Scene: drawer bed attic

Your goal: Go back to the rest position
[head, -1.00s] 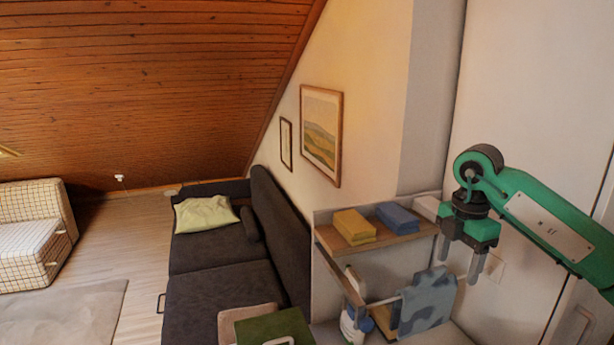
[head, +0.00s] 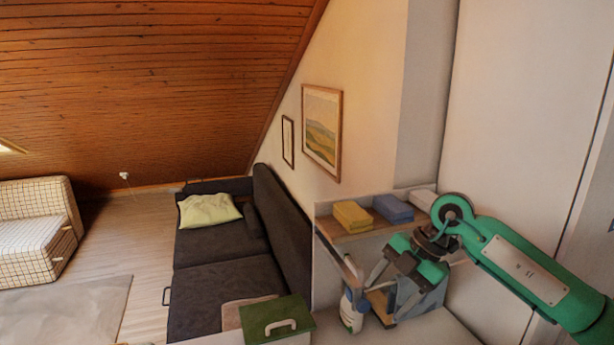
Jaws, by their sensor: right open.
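My right gripper (head: 391,289) is at the lower right, on the green arm that comes in from the right edge. Its two grey fingers are spread and point down and to the left. It is in front of the small shelf unit (head: 350,240) and overlaps the blue-grey patterned cloth (head: 432,301) hanging there. I see nothing held between the fingers. I cannot tell whether the fingers touch the cloth or the rail. My left gripper is out of view.
The shelf top holds yellow cloths (head: 352,217), blue cloths (head: 393,209) and a white item (head: 423,199). A white bottle (head: 350,308) stands below. A green-lidded box (head: 277,322) is at the front. A dark sofa (head: 220,285) stands left, with open floor beyond.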

